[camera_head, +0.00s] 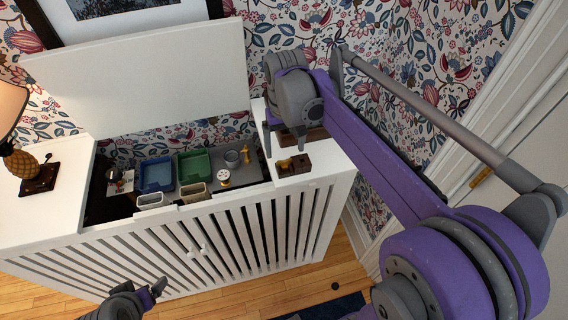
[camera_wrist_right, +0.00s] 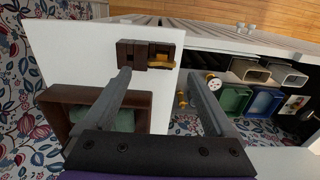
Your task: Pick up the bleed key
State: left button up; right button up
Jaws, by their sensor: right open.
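A small brass piece, which looks like the bleed key (camera_wrist_right: 162,62), lies at a dark wooden block (camera_wrist_right: 132,54) on the white cabinet top. In the head view the block (camera_head: 303,162) sits near the right front edge, with the brass piece (camera_head: 284,166) at its left. My right gripper (camera_head: 284,151) is open above and just behind it. In the right wrist view the gripper (camera_wrist_right: 158,75) has its fingers apart, with the brass piece ahead between them, apparently not touched. My left gripper (camera_head: 152,292) is low in front of the cabinet; its jaw opening is unclear.
The open cabinet bay holds a blue tray (camera_head: 157,174), a green tray (camera_head: 194,166), pale boxes, a white spool (camera_head: 223,178) and another brass piece (camera_head: 245,154). A raised white lid (camera_head: 140,75) stands behind. A wooden tray (camera_wrist_right: 62,95) lies near the right fingers. A lamp stands left.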

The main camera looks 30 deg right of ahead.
aim_at(284, 165)
notch_tip(284, 165, down, 4)
jog(key=shift+s+a+f, duration=0.1)
jog(key=shift+a, duration=0.05)
grip_shut()
dwell(0.5)
